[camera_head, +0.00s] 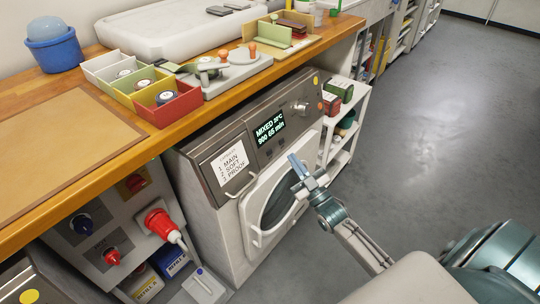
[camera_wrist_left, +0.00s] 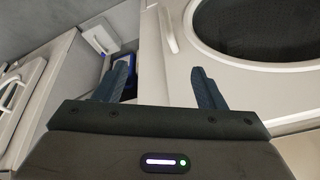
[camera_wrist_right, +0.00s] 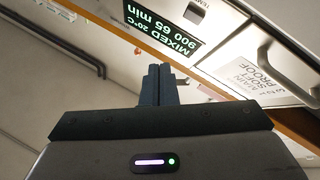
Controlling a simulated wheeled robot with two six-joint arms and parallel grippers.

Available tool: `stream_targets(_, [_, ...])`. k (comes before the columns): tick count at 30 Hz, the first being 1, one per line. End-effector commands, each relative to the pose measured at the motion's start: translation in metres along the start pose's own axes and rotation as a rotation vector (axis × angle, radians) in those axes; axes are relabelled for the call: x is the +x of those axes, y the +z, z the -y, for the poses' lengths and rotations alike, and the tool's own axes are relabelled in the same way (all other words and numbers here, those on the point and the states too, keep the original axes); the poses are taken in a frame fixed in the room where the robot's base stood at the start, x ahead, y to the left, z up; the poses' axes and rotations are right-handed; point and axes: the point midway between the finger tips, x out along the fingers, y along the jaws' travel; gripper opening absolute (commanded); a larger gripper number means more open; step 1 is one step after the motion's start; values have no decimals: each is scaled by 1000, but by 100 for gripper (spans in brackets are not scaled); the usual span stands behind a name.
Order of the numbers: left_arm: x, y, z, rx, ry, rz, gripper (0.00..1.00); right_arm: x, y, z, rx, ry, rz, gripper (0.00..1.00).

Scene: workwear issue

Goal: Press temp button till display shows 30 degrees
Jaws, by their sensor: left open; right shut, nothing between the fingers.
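The washing machine (camera_head: 215,160) stands under the wooden counter. Its dark display (camera_head: 269,129) has green text; in the right wrist view the display (camera_wrist_right: 168,28) appears upside down and reads MIXED 20°C, 900, 65 min. My left gripper (camera_wrist_left: 160,80) is open and empty near the round door (camera_wrist_left: 260,30).
A white label (camera_head: 231,163) lists MAIN, SOFT, PROOF on the drawer. A round knob (camera_head: 300,108) is right of the display. The counter edge (camera_head: 225,103) overhangs the machine. A red plug (camera_head: 162,224) sticks out at left. The grey floor (camera_head: 430,120) at right is clear.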

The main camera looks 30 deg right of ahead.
Motion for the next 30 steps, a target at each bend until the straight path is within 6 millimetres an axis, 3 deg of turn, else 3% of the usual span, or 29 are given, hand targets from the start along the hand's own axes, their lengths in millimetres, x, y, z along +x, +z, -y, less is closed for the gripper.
stream_targets(1, [14,2,-7,-6,21,-41,64,4,10,7,3,3,-4,0])
stream_targets(10, [28,-12,-28,-41,103,-249,64,30,25,23,1,2,-2,0])
stream_targets(30, [32,-17,-34,-61,130,-323,64,39,28,28,1,2,-1,0])
